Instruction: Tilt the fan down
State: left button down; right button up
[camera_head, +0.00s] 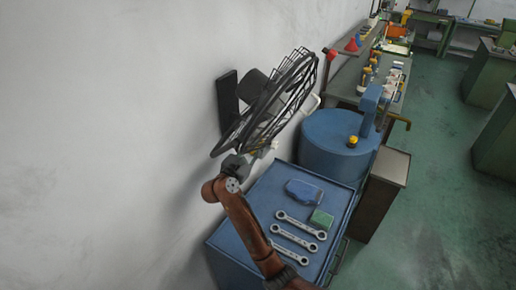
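A black wall fan (283,90) with a round wire cage hangs on a dark bracket (228,106) on the white wall. Its cage is seen nearly edge-on and leans, with its upper end to the right and its lower end to the left. My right arm, orange-brown, reaches up from the bottom. My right gripper (240,164) is at the lower rim of the cage, touching it or very close. Its fingers are small and partly hidden against the cage, so I cannot tell whether they are open or shut. My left gripper is not in view.
A blue cabinet (258,212) below the fan carries several wrenches (296,231), a blue item (304,193) and a green block (321,219). A blue round machine (333,139) stands behind it. A cluttered bench (348,82) runs along the wall. The green floor (430,200) at right is clear.

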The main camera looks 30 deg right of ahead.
jog(key=o, duration=0.3)
jog(key=shift+r, duration=0.1)
jog(key=shift+a, duration=0.1)
jog(key=v, duration=1.1)
jog(key=shift+s+a, duration=0.25)
jog(key=shift+a, duration=0.05)
